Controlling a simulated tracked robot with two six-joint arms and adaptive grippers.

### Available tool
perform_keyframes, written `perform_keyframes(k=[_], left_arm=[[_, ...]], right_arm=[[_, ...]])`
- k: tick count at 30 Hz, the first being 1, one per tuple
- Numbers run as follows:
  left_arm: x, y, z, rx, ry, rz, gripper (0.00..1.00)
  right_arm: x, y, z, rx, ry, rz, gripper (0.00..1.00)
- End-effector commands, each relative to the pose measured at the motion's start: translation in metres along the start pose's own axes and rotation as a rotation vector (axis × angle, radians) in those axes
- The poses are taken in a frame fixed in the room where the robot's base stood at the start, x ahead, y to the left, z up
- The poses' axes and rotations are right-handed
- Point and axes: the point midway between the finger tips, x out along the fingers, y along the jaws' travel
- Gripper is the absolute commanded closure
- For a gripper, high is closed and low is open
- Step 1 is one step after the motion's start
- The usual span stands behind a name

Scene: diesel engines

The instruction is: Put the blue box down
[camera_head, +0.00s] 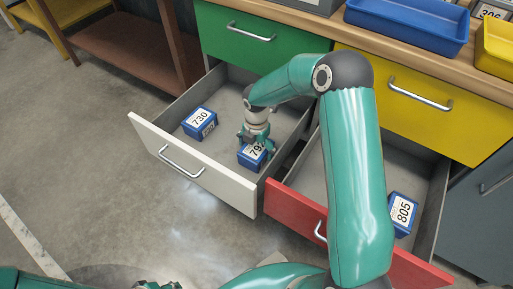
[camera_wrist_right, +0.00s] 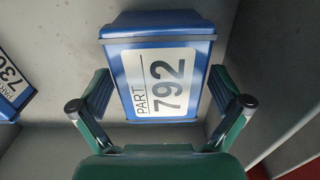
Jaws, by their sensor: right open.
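A blue box labelled 792 (camera_head: 253,155) stands on the floor of the open white drawer (camera_head: 190,185), near its right front corner. My right gripper (camera_head: 256,134) is just above and behind this box. In the right wrist view the same box (camera_wrist_right: 165,65) sits between the two open fingers (camera_wrist_right: 160,105), with a small gap on each side. A second blue box labelled 730 (camera_head: 200,122) stands to the left in the same drawer, and its edge shows in the right wrist view (camera_wrist_right: 12,85).
An open red drawer (camera_head: 297,212) is beside the white one and holds a blue box labelled 805 (camera_head: 403,213). Green (camera_head: 250,38) and yellow (camera_head: 420,100) drawers above are shut. A blue tray (camera_head: 410,22) stands on the worktop. My right arm hides part of the red drawer.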

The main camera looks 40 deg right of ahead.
Motion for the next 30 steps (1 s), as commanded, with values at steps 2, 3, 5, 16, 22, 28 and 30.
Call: perform_keyframes(k=[2,3,5,16,22,28,30], left_arm=[[0.0,0.0,0.0,0.0,0.0,0.0,0.63],[-0.001,0.0,0.0,0.0,0.0,0.0,0.63],[-0.002,0.001,0.0,0.0,0.0,0.0,0.63],[-0.019,0.007,0.0,0.0,0.0,0.0,0.63],[-0.028,0.01,0.0,0.0,0.0,0.0,0.63],[-0.032,0.011,0.0,0.0,0.0,0.0,0.63],[-0.032,0.011,0.0,0.0,0.0,0.0,0.63]], right_arm=[[0.0,0.0,0.0,0.0,0.0,0.0,0.0],[-0.001,0.0,0.0,0.0,0.0,0.0,0.0],[-0.004,0.0,0.0,0.0,0.0,0.001,0.0],[-0.063,0.001,0.0,-0.001,-0.002,0.004,0.0],[-0.1,0.001,0.0,-0.001,-0.002,0.004,0.0],[-0.119,0.001,-0.001,-0.002,-0.001,0.0,0.0],[-0.122,0.001,-0.001,-0.002,0.0,0.0,0.0]])
